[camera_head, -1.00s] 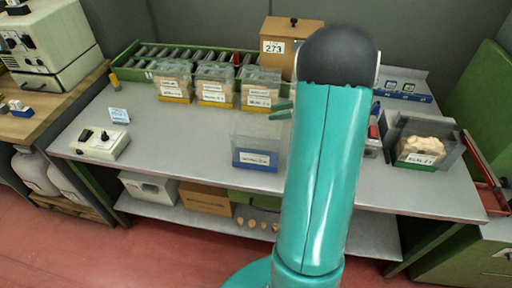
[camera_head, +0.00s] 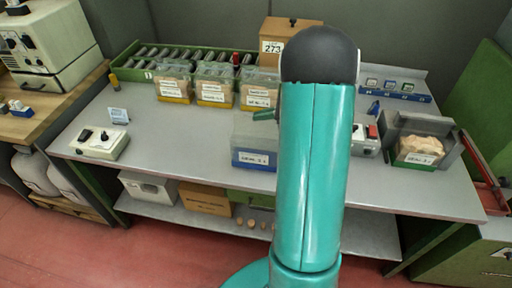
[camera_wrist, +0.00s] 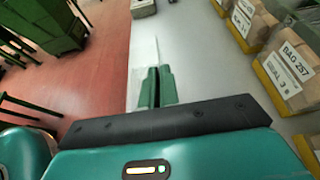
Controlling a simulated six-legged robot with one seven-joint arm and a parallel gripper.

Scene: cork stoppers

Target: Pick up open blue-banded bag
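The open blue-banded bag (camera_head: 242,157) is clear, upright and looks empty, with a blue band and white label low on its front. It stands near the front middle of the bench in the head view. My gripper (camera_head: 265,115) is at the bag's upper edge, its green fingers pointing left. In the wrist view, my gripper (camera_wrist: 157,85) has its two fingers close together, with a thin pale wall in line between them. It looks shut on the bag's upper wall. My teal arm hides the area right of the bag.
Several yellow-banded bags of corks (camera_head: 214,92) stand behind, before a green roller tray (camera_head: 128,72). A green-banded bag (camera_head: 418,151) sits in a grey holder at right. A small control box (camera_head: 100,143) stands at left. The bench (camera_head: 180,140) is clear left of the blue-banded bag.

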